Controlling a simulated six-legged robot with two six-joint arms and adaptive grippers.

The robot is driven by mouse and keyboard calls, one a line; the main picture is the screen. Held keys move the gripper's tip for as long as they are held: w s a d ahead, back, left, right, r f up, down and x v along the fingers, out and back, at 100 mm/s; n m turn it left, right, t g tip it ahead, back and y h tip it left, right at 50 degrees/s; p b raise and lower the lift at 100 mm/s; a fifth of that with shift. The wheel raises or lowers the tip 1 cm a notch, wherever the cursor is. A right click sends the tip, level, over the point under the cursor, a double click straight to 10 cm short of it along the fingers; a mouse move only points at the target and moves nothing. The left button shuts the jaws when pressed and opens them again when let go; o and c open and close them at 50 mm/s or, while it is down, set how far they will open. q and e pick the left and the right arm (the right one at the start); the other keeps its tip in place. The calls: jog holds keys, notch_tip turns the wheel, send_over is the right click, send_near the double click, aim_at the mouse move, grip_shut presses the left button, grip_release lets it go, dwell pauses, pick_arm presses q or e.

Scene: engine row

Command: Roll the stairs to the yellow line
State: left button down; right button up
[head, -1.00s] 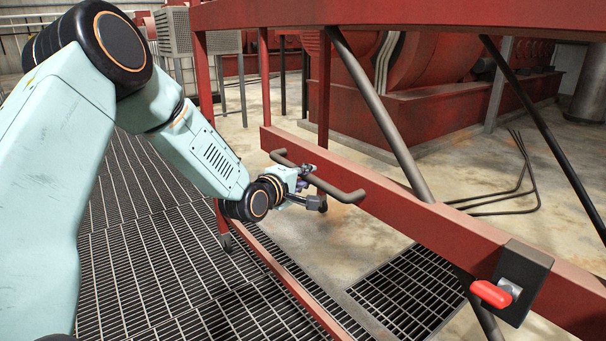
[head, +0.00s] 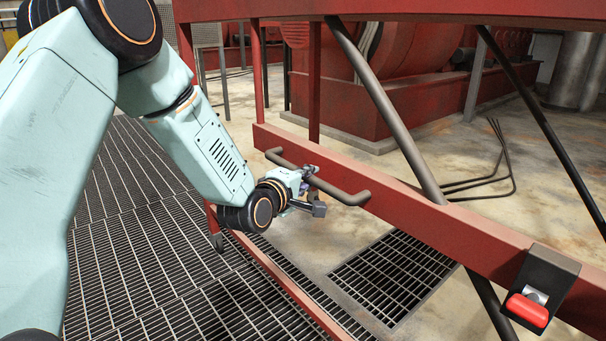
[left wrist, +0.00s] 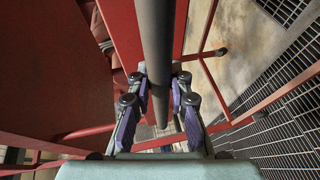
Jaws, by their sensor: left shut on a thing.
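The stairs are a red steel frame with a long red beam (head: 440,218), diagonal grey braces and a low wheel (head: 217,243) at the left. A grey bar handle (head: 345,193) is fixed to the beam. My left gripper (head: 308,180) is shut on this handle; in the left wrist view its purple-padded fingers (left wrist: 158,88) lie on both sides of the grey bar (left wrist: 154,35). A red lever (head: 527,310) on a black block sits on the beam at the right. My right gripper and the yellow line are not in view.
Dark floor grating (head: 130,230) covers the left, and a smaller grate (head: 390,275) lies under the frame. Red machinery (head: 350,105) stands behind the stairs. Bent dark rods (head: 490,180) lie on the concrete at the right.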

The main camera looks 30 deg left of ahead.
pick_arm(q)
jog(key=shift+a, duration=0.15)
dwell(0.3)
jog(key=c, duration=1.2)
grip_release()
jog(key=s+r, duration=0.2)
jog(key=s, duration=0.9)
jog(key=shift+s, duration=0.35)
jog(key=shift+r, duration=0.1)
